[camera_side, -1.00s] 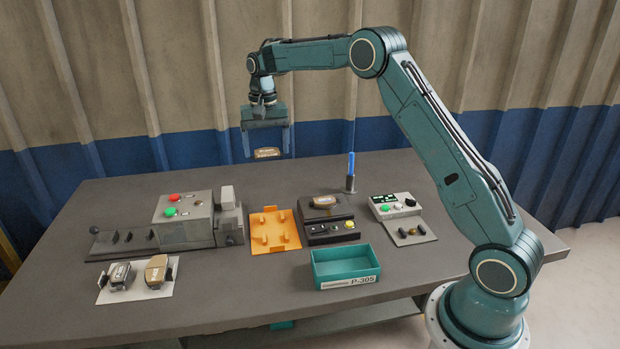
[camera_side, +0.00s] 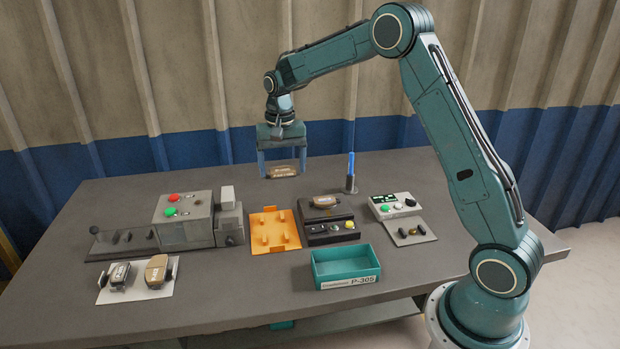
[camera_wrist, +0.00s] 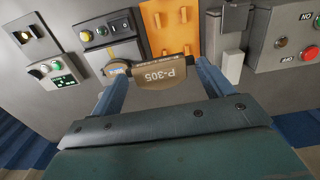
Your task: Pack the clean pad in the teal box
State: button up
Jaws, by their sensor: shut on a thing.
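My gripper (camera_side: 282,172) is shut on a brown brake pad (camera_side: 284,171) and holds it in the air above the back of the table, behind the orange fixture. In the wrist view the pad (camera_wrist: 161,70) sits between the two fingers and its face shows the marking P-305. The teal box (camera_side: 345,271) stands at the table's front, right of the middle. Its front label also reads P-305, and its visible inside looks empty.
The orange fixture (camera_side: 267,243) is empty. Right of it a dark station (camera_side: 331,233) carries another brown pad (camera_side: 325,202). A grey machine (camera_side: 186,219) stands left. Two pads lie on a white plate (camera_side: 138,290) at front left. A blue-topped post (camera_side: 351,174) stands upright at the back.

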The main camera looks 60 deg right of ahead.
jog(key=s+a+f, duration=0.2)
jog(key=s+f, duration=0.1)
jog(key=s, duration=0.7)
jog(key=s+a+f, duration=0.2)
jog(key=s+f, duration=0.1)
jog(key=s, duration=0.8)
jog(key=shift+a+f+m, duration=0.4)
jog(key=shift+s+f, duration=0.1)
jog(key=shift+f, duration=0.05)
jog(key=shift+f, duration=5.35)
jog(key=o, duration=1.1)
jog(key=shift+c, duration=1.4)
jog(key=shift+r, duration=0.1)
